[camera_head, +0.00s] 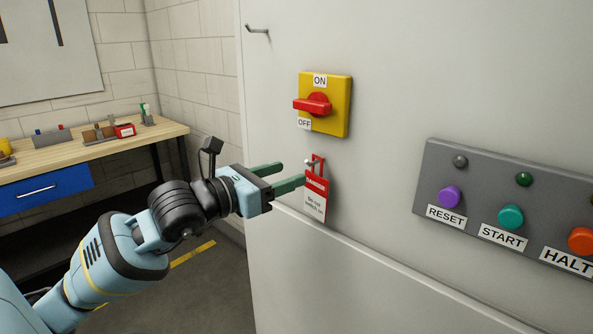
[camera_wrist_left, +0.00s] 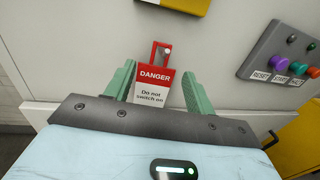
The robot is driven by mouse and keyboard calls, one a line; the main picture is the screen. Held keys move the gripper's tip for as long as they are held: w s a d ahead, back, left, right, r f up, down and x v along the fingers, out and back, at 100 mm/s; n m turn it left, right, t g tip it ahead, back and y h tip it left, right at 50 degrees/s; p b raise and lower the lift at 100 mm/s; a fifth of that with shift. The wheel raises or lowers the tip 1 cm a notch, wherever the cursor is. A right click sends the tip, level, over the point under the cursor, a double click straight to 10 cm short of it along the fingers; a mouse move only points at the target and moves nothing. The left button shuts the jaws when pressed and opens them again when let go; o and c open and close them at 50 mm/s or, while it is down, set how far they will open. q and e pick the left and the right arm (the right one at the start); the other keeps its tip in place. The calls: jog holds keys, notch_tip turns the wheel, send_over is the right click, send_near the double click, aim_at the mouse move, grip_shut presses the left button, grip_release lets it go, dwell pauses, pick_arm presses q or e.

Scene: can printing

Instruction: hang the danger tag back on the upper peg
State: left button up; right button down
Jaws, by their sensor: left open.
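The red-and-white danger tag (camera_head: 316,197) hangs by its red loop on a small peg (camera_head: 309,162) below the rotary switch. In the left wrist view the danger tag (camera_wrist_left: 154,87) appears upright between my fingers, and the peg end (camera_wrist_left: 167,50) shows in its loop. My left gripper (camera_head: 294,171) is open and empty, its green fingertips close to the tag's left side; I cannot tell whether they touch it. Another peg (camera_head: 258,30), bare, sticks out at the cabinet's upper left. My right gripper is not in view.
The yellow switch plate (camera_head: 341,107) with its red handle (camera_head: 313,104) is above the tag. A grey button panel (camera_head: 435,165) is to the right. A workbench (camera_head: 80,156) stands at the left. The cabinet front between tag and panel is clear.

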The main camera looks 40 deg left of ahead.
aim_at(313, 161)
pick_arm(q)
jog(key=x, duration=0.3)
jog(key=p+x, duration=0.1)
jog(key=x, duration=0.1)
jog(key=shift+w+d+r, duration=0.15)
jog(key=shift+w+r, duration=0.05)
jog(key=shift+w, duration=0.2)
jog(key=shift+p+x, duration=0.3)
jog(key=shift+x, duration=0.45)
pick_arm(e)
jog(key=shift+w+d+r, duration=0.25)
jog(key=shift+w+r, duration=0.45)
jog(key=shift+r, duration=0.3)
pick_arm(q)
jog(key=shift+f, duration=0.15)
jog(key=shift+c, duration=0.3)
jog(key=c, duration=1)
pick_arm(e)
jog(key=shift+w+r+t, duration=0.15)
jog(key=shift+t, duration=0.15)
pick_arm(q)
jog(key=shift+r, duration=0.45)
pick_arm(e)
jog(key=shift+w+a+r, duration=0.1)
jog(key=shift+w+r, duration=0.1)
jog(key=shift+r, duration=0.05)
